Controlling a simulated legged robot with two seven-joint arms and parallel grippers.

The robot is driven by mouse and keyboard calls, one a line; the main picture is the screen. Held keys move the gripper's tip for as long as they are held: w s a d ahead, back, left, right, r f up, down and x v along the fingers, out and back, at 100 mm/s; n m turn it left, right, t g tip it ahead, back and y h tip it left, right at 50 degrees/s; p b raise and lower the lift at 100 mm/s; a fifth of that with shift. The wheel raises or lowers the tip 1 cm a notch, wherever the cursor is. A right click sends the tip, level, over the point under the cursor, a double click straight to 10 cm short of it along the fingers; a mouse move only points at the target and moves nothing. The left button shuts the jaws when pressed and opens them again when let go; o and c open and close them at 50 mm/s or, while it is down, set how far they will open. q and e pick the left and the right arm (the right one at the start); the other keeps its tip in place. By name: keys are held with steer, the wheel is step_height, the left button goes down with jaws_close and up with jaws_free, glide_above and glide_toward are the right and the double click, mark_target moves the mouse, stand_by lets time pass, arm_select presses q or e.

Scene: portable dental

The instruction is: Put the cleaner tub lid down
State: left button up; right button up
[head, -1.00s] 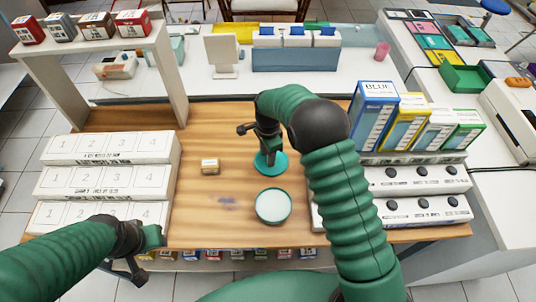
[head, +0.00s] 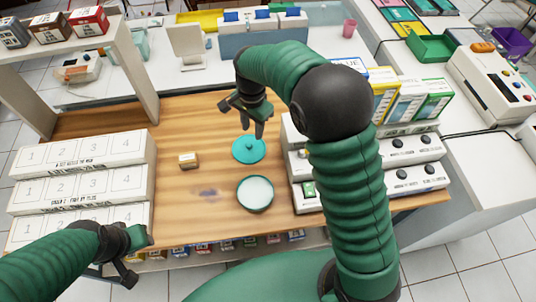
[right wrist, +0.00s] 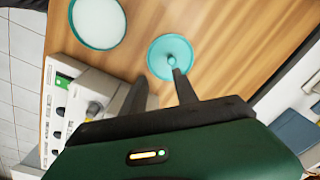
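The teal cleaner tub lid (head: 248,149) lies knob-up on the wooden tabletop, just behind the open tub (head: 255,194). The tub is round, teal-rimmed, with a pale white inside. My right gripper (head: 259,132) is open and empty, a little above and beside the lid. In the right wrist view, the lid (right wrist: 161,48) is clear of the grip, with one fingertip appearing to overlap it near its knob; I cannot tell whether they touch. The tub (right wrist: 98,22) shows at top left there. My left gripper (head: 138,260) is open and empty at the lower left, near the white drawer boxes.
A small box (head: 188,160) lies left of the lid, and a dark smudge (head: 207,194) marks the wood. White drawer boxes (head: 85,155) stand at left. White units with dark knobs (head: 412,160) and upright coloured boxes stand at right. Bare wood lies left of the tub.

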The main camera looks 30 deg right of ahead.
steer(key=s+d+f+n+t, duration=0.1)
steer(key=s+f+n+t, duration=0.1)
steer(key=s+n, duration=1)
steer(key=s, duration=0.7)
steer(key=shift+f+n, duration=0.25)
steer(key=shift+n, duration=0.15)
steer(key=shift+s+d, duration=0.15)
steer(key=shift+d, duration=0.15)
